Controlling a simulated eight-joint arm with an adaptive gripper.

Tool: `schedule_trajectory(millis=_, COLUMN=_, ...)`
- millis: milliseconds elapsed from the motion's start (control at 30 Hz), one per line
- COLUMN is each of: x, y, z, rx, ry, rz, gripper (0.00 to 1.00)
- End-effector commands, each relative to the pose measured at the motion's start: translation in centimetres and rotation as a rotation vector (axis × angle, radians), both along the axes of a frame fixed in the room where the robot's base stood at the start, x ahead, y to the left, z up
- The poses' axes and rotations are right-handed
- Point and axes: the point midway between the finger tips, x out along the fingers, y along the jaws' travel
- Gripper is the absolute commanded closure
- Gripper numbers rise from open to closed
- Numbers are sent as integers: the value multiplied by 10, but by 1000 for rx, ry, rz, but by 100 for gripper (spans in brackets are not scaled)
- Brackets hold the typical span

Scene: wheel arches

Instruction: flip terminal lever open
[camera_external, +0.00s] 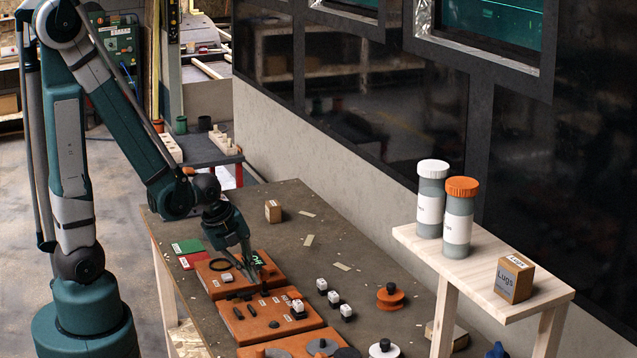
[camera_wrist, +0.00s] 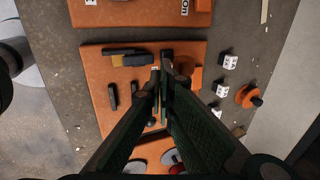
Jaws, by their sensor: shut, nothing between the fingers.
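My gripper (camera_external: 250,268) points down over the orange boards on the workbench, with its two fingers together and nothing between them. In the wrist view the fingertips (camera_wrist: 162,74) are over the middle orange board (camera_wrist: 92,72), close to a dark upright piece (camera_wrist: 167,54) and a brownish round part. I cannot tell whether they touch. Two short black bars (camera_wrist: 112,97) lie to the left of the fingers. A longer black bar (camera_wrist: 124,51) is near the board's top edge. Which of these is the terminal lever is unclear. The fingers hide part of the board.
Small black-and-white blocks (camera_external: 334,299) and an orange knob (camera_external: 390,296) stand right of the boards. A pale wooden shelf (camera_external: 410,239) holds two jars (camera_external: 461,216) and a Lugs box (camera_external: 514,278). The bench's far part is mostly clear.

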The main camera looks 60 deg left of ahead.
Motion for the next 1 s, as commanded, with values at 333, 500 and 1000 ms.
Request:
schedule_trajectory(millis=333, x=6, y=0, z=0, rx=0, ry=0, rz=0, gripper=100)
schedule_trajectory(millis=500, x=6, y=0, z=0, rx=0, ry=1, rz=0, gripper=100)
schedule_trajectory(millis=1000, x=27, y=0, z=6, rx=-1, ry=213, rz=-1, gripper=100)
